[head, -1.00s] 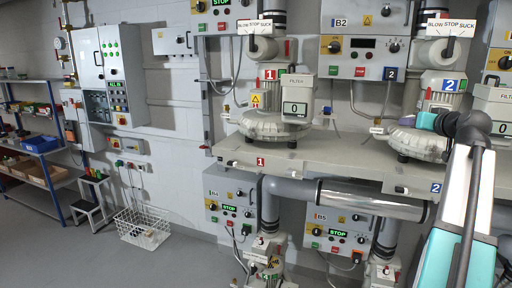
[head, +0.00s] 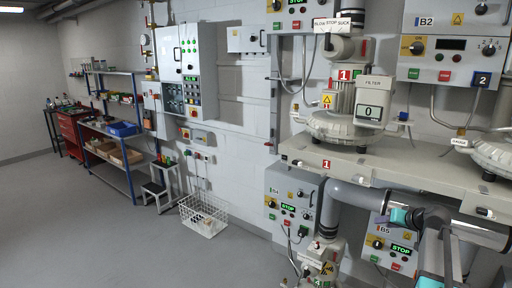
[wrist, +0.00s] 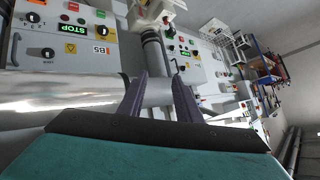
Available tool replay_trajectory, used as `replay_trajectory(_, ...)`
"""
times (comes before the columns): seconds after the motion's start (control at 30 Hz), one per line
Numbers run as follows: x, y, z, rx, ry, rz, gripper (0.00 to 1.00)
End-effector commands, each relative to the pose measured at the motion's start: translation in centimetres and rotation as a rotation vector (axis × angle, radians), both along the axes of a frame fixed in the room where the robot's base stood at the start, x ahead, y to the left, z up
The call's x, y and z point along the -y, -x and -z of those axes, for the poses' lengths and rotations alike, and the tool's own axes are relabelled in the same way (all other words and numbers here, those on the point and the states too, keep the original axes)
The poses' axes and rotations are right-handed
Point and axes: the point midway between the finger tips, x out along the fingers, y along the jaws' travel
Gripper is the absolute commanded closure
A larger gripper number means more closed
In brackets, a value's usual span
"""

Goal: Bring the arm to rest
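My arm (head: 437,245) shows at the lower right of the head view, in front of the silver pipe and the B5 box. It is bent, with a teal wrist part (head: 401,217) towards the left. In the wrist view, my gripper (wrist: 160,90) has two dark purple fingers standing apart with nothing held between them. A shiny pipe (wrist: 60,97) lies behind and beside the fingers in that view. I cannot tell the exact gap between the fingers and the pipe. The fingers are not clear in the head view.
The bench (head: 300,146) carries blower 1 (head: 340,125) and its filter box (head: 371,105). Control boxes B4 (head: 291,205) and B5 (head: 392,243) hang below it. A white wire basket (head: 203,216) stands on the floor. The floor (head: 90,230) at the left is clear.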

Motion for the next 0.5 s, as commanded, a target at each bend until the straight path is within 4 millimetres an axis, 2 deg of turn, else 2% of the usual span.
replay_trajectory(0.03,-1.7,0.0,2.2,-0.028,-0.010,-0.019,0.69)
replay_trajectory(0.1,-3.7,0.0,4.9,-0.064,-0.020,-0.041,0.69)
replay_trajectory(0.27,-8.2,0.5,10.9,-0.147,-0.040,-0.090,0.69)
replay_trajectory(0.5,-14.9,2.7,19.4,-0.278,-0.063,-0.163,0.69)
